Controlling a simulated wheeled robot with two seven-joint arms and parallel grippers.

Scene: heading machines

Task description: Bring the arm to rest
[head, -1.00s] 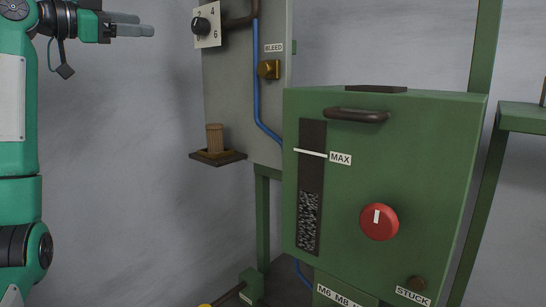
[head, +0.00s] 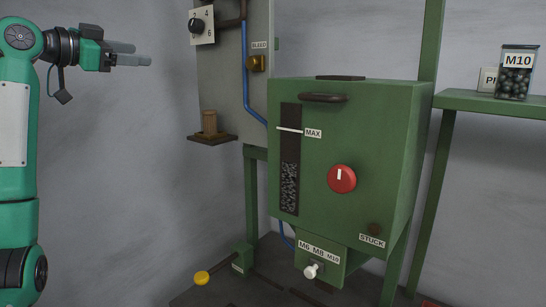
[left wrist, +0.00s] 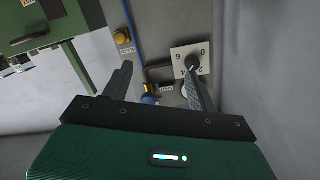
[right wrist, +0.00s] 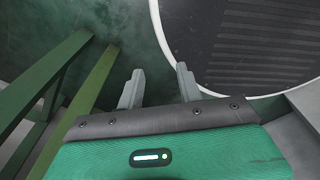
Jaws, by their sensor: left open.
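My left arm (head: 18,130) stands raised at the left of the head view. Its gripper (head: 135,55) points right, open and empty, in front of the grey wall and left of the panel with the numbered dial (head: 196,25). The left wrist view shows its two fingers (left wrist: 160,88) spread apart with nothing between them; the dial also shows there (left wrist: 192,62), behind one finger. My right gripper (right wrist: 155,85) shows only in the right wrist view. Its fingers are apart and empty, above the floor beside green bars.
A green hopper (head: 390,130) with a red knob (head: 342,179) stands in the middle. A white-knobbed outlet (head: 312,271) is below it, a yellow-ended lever (head: 202,278) lower left. A shelf (head: 480,103) at right holds an M10 jar (head: 515,75). Open wall lies around my left gripper.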

